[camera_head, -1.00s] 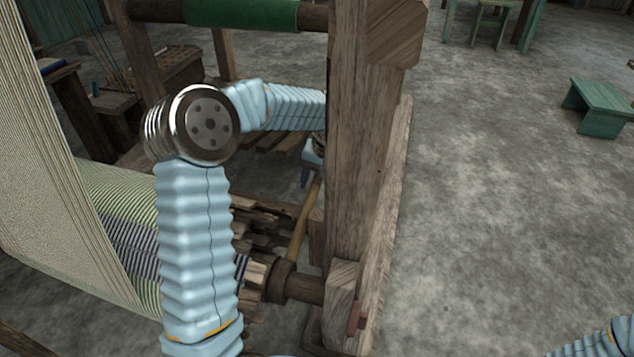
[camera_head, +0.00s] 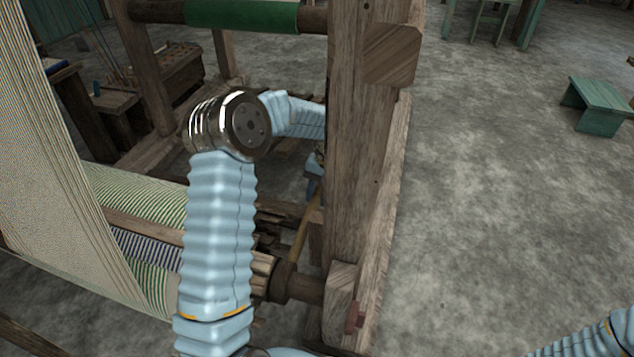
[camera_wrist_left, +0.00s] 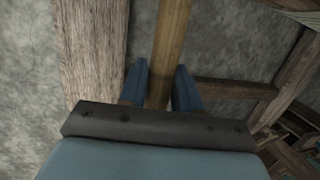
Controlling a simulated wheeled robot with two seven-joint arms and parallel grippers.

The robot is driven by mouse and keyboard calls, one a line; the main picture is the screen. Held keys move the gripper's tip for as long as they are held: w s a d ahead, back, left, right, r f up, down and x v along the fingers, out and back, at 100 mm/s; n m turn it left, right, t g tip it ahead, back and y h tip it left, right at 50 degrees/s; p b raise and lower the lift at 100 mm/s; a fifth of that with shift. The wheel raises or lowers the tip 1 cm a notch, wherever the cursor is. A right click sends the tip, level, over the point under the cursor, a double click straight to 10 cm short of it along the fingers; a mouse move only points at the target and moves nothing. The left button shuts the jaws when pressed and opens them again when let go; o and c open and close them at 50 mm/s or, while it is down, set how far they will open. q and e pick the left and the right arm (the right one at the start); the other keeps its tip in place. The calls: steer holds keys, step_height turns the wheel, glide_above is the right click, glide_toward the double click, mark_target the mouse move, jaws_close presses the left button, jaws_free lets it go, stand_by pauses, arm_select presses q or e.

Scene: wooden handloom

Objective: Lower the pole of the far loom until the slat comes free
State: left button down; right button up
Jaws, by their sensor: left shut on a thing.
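The pole (camera_head: 300,238) is a thin light wooden rod, tilted, its lower end at the roller's dark collar (camera_head: 280,280) beside the loom post. My left gripper (camera_head: 314,180) is near its upper end, partly hidden behind the post. In the left wrist view the pole (camera_wrist_left: 171,40) runs between the two blue fingers (camera_wrist_left: 161,88), and the gripper is shut on it. A brown slat (camera_head: 143,227) lies lengthwise along the striped cloth roll (camera_head: 125,190), with cloth on both sides. My arm hides its right end. My right gripper is out of view.
The thick loom post (camera_head: 365,150) stands close to the right of my left gripper. Pale warp threads (camera_head: 45,150) hang at the left. A green bench (camera_head: 598,95) stands at the far right. The floor (camera_head: 490,200) between is clear.

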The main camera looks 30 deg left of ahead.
arm_select(q)
steer(key=shift+r, duration=0.1)
steer(key=c, duration=0.9)
jaws_free()
steer(key=p+v, duration=0.2)
steer(key=v, duration=1.1)
steer(key=shift+w+d+r+p, duration=0.1)
steer(key=shift+r+p, duration=0.25)
